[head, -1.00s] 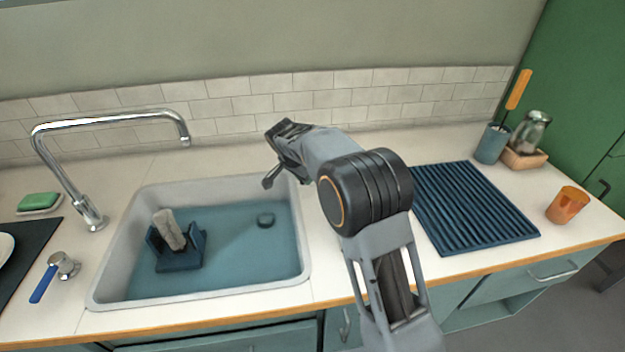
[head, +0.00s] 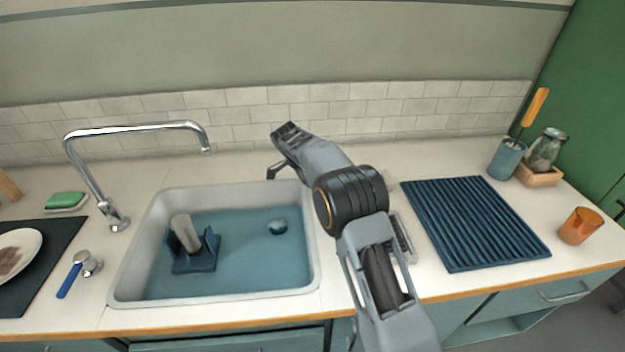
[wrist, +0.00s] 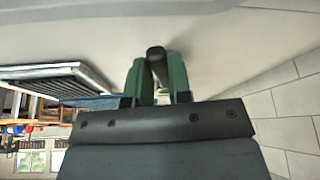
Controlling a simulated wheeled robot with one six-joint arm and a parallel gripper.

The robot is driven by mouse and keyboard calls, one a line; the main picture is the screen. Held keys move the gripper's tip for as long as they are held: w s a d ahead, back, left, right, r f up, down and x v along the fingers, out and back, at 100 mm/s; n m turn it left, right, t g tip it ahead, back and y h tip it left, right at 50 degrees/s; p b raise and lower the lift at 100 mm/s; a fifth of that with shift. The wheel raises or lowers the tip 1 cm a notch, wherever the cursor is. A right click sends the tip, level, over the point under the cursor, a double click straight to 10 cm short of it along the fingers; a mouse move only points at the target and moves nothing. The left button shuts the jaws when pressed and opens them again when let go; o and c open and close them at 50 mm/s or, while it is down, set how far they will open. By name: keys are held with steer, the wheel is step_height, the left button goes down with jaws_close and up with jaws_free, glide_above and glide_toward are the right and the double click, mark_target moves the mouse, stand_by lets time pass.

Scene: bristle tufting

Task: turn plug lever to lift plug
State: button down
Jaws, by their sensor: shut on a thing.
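The plug lever (head: 274,173) shows as a short dark grey handle at the sink's back right corner. My gripper (wrist: 156,72) is shut on the lever; in the wrist view its green fingers close around the lever's dark, rounded end (wrist: 155,54). In the head view my gripper and wrist mostly hide the fingers and the lever's base.
A blue rack (head: 190,262) with an upright grey-beige piece stands in the water. The chrome faucet (head: 117,217) and a blue-handled tap (head: 70,280) are left of the sink. A ribbed blue mat (head: 475,222) and an orange cup (head: 580,226) are on the right.

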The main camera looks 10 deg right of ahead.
steer(key=c, duration=1)
jaws_free()
steer(key=shift+c, duration=0.2)
steer(key=p+v, duration=0.2)
steer(key=v, duration=1.1)
steer(key=shift+a+r, duration=0.15)
steer(key=shift+r, duration=0.2)
steer(key=shift+s, duration=0.1)
